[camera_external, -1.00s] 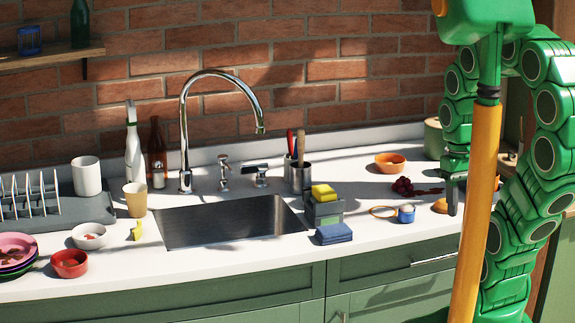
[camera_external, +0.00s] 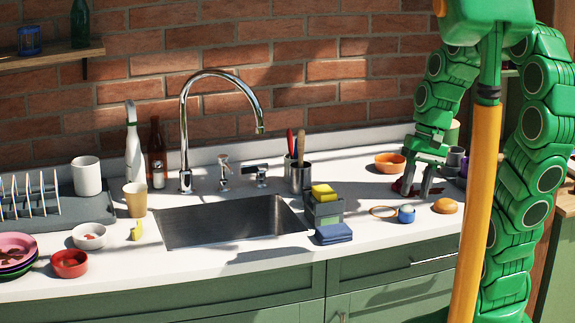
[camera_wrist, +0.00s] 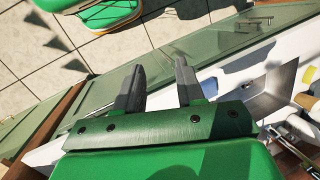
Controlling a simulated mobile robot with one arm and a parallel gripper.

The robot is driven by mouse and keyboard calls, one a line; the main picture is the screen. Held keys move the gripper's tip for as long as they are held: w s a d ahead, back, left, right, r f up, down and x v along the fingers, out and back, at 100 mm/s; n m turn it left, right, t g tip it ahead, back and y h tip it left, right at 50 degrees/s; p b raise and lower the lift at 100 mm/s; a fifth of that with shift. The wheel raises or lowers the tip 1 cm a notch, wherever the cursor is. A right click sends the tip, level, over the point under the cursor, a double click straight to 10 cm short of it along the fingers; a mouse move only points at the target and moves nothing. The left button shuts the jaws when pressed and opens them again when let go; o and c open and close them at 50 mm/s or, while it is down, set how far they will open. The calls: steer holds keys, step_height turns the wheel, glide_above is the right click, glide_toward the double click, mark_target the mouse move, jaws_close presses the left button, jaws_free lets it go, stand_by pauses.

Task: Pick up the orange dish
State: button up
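The orange dish (camera_external: 390,162) is a small round bowl on the white counter near the back wall, right of the sink. My gripper (camera_external: 416,192) is just right of and in front of the dish in the external view, fingers pointing down over the dark red grapes. The fingers are spread apart with nothing between them. In the wrist view my gripper (camera_wrist: 158,82) also shows two separate dark fingers and an empty gap. The dish cannot be made out in the wrist view.
A utensil holder (camera_external: 300,177) and a sponge caddy (camera_external: 324,208) stand left of the dish. The sink (camera_external: 232,222) is further left. Grey cups (camera_external: 453,160) stand to the right.

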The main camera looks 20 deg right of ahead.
steer(key=w+a+r+m+y, duration=0.1)
steer(key=w+a+m+y, duration=0.25)
steer(key=w, duration=0.55)
steer(key=w+m+t+y, duration=0.3)
steer(key=w+m, duration=0.2)
steer(key=w, duration=1)
steer(key=m+t+h, duration=0.1)
steer(key=m+t, duration=0.8)
steer(key=m, duration=0.7)
glide_above(390, 175)
steer(key=s+d, duration=0.4)
steer(key=s, duration=0.1)
steer(key=f, duration=1.5)
steer(key=shift+w+f, duration=0.15)
steer(key=shift+w, duration=0.05)
steer(key=shift+x, duration=3.2)
steer(key=shift+w+a+f, duration=0.25)
steer(key=shift+w+a, duration=0.15)
steer(key=shift+a, duration=0.05)
steer(key=shift+c, duration=0.4)
